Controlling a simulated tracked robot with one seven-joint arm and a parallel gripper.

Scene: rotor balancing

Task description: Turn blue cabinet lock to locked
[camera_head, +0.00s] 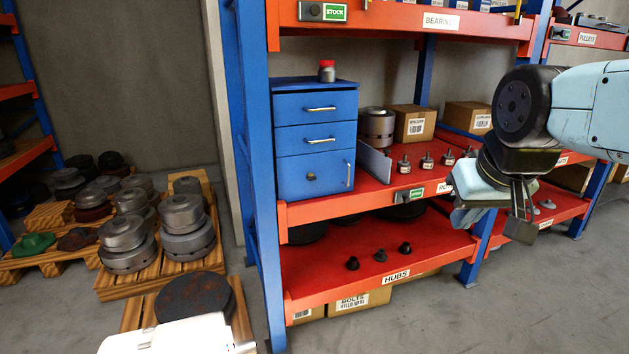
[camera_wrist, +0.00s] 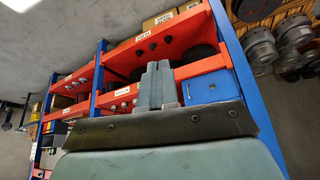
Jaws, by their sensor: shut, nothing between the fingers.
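The blue cabinet (camera_head: 290,160) stands on the middle red shelf in the head view, with two drawers above a lower door. A small dark round lock (camera_head: 311,177) is on the left of that door, and an upright handle (camera_head: 348,174) is on its right. The lock's turn position is too small to read. My gripper (camera_head: 523,212) is well to the right of the cabinet, apart from it, in front of the rack. In the wrist view my gripper (camera_wrist: 158,68) is shut and empty, with part of the blue cabinet (camera_wrist: 222,84) beyond it to the right.
A red-lidded jar (camera_head: 326,71) stands on the cabinet. A grey plate (camera_head: 374,161), a metal cylinder (camera_head: 376,126) and small knobbed parts (camera_head: 404,163) are to its right. A blue rack post (camera_head: 252,170) rises close on its left. The floor (camera_head: 400,325) before the rack is clear.

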